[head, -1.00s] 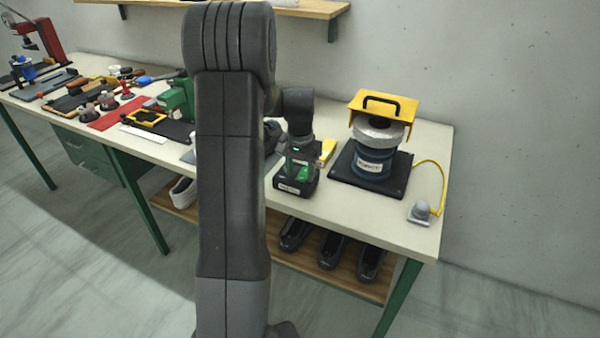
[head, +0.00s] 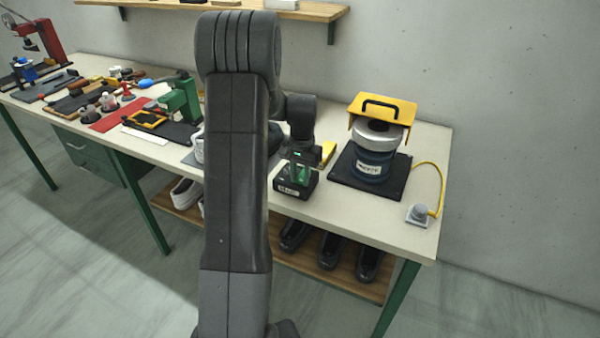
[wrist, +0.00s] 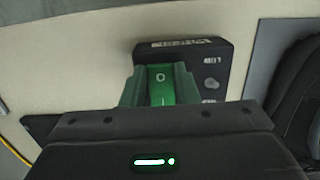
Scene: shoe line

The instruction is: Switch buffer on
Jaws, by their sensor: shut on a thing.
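A black switch box (head: 290,189) with a white label stands near the bench's front edge. In the wrist view the box (wrist: 208,62) has a green rocker switch (wrist: 160,84) marked O and I. My gripper (wrist: 160,88) is shut on the rocker, with one green-grey finger on each side of it. In the head view my gripper (head: 301,168) points down at the box and is partly hidden by my wrist. The buffer (head: 372,164) is a dark blue drum with a grey wheel and a yellow guard on a black plate, right of the box.
A grey button (head: 420,213) on a yellow cable sits at the bench's right end. A yellow piece (head: 328,153) lies behind my gripper. Black shoes (head: 330,248) stand on the lower shelf. A green press (head: 180,100) and several tools are at the left.

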